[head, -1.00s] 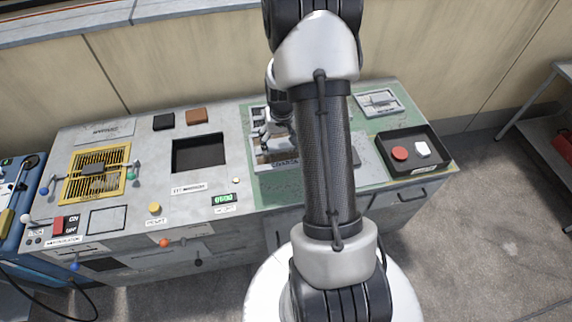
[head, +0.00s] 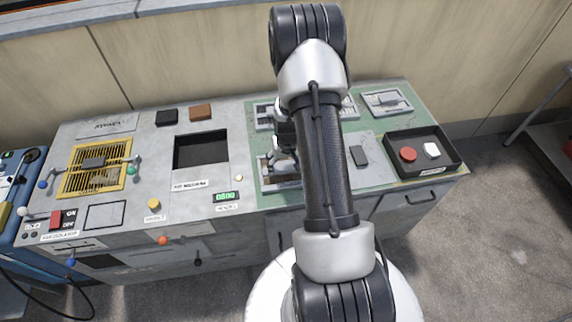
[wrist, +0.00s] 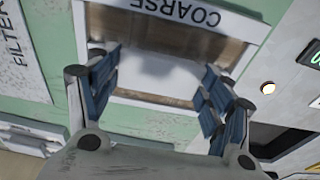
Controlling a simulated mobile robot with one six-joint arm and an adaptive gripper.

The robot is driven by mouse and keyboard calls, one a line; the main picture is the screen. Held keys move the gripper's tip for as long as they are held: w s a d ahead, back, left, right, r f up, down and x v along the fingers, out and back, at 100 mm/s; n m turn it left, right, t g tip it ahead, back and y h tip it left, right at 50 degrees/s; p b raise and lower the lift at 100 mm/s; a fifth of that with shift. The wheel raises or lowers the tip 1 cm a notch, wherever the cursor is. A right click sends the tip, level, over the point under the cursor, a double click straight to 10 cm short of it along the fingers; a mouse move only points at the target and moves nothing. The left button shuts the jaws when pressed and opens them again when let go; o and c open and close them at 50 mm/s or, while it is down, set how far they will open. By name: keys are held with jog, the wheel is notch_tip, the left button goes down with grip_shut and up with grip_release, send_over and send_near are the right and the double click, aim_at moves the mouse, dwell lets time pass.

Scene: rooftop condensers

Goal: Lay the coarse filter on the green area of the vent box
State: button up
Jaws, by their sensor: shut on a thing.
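My gripper (wrist: 160,82) has blue-padded fingers on both sides of a pale, blurred middle part of the coarse filter. The coarse filter (wrist: 196,17) shows in the wrist view as a pale frame lettered COARSE around a brownish inner face. In the head view my gripper (head: 284,150) is low over the green area (head: 258,108) of the worktop, and the filter (head: 286,183) shows beneath it. My arm and fingers hide much of the filter. I cannot tell whether it touches the surface. No label in view clearly names the vent box.
A grey framed plate (head: 387,102) lies at the back right. A black tray (head: 447,167) holds a red disc (head: 408,154) and a white piece (head: 432,150). To the left are a dark square recess (head: 201,151) and a yellow grille (head: 72,182) with a handle.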

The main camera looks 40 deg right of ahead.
jog(key=shift+f, duration=0.1)
jog(key=o, duration=1.2)
